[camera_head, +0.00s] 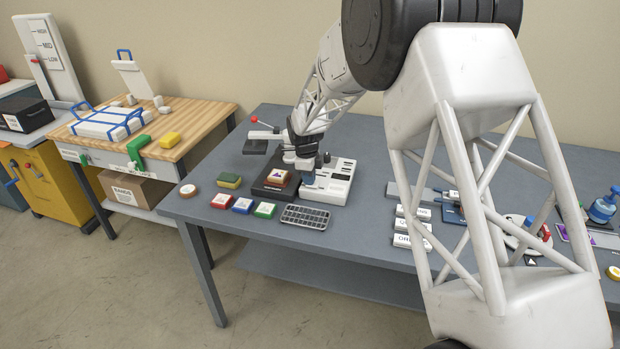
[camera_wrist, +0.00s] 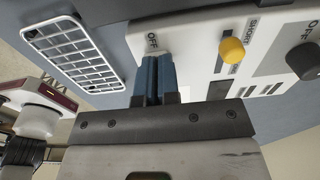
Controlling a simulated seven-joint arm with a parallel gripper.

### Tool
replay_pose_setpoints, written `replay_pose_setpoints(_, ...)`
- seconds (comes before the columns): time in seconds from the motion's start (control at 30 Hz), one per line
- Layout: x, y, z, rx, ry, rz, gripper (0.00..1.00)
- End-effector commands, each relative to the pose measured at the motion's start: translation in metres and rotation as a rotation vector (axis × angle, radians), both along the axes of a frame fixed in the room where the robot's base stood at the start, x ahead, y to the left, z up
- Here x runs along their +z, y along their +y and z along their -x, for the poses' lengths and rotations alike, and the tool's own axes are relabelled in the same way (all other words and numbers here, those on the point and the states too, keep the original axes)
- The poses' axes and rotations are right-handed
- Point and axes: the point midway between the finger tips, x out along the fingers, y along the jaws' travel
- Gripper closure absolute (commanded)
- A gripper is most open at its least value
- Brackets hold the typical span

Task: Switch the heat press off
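The heat press stands on the grey table, with a dark base (camera_head: 262,188), a red-tipped lever (camera_head: 254,119) and a white control panel (camera_head: 342,172). A patch with a coloured emblem (camera_head: 278,177) lies on its base. My gripper (camera_head: 308,179) is over the panel's near left part, blue fingertips down. In the wrist view its fingers (camera_wrist: 157,76) are together at the panel, beside a printed OFF label (camera_wrist: 152,42). Any switch under them is hidden. A yellow slider knob (camera_wrist: 231,50) and a dark round knob (camera_wrist: 303,62) with another OFF label are to the right.
A wire rack (camera_head: 306,216) lies at the front of the panel; coloured blocks (camera_head: 242,205) lie left of it. White labelled blocks (camera_head: 411,240) and other tools are to the right. A wooden-topped bench (camera_head: 195,119) stands on the left. My arm hides part of the grey table.

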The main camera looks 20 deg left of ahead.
Motion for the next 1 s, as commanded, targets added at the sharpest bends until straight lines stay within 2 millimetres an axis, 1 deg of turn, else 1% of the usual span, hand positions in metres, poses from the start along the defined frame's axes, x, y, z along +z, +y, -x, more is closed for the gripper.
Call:
replay_pose_setpoints(0.03, -0.014, 0.000, 0.005, 0.000, 0.014, 0.005, 1.00)
replay_pose_setpoints(0.2, -0.017, 0.000, 0.006, 0.001, 0.017, 0.005, 1.00)
replay_pose_setpoints(0.57, -0.018, -0.002, 0.007, 0.002, 0.018, 0.005, 1.00)
replay_pose_setpoints(1.0, -0.017, -0.019, 0.006, -0.001, 0.022, 0.010, 1.00)
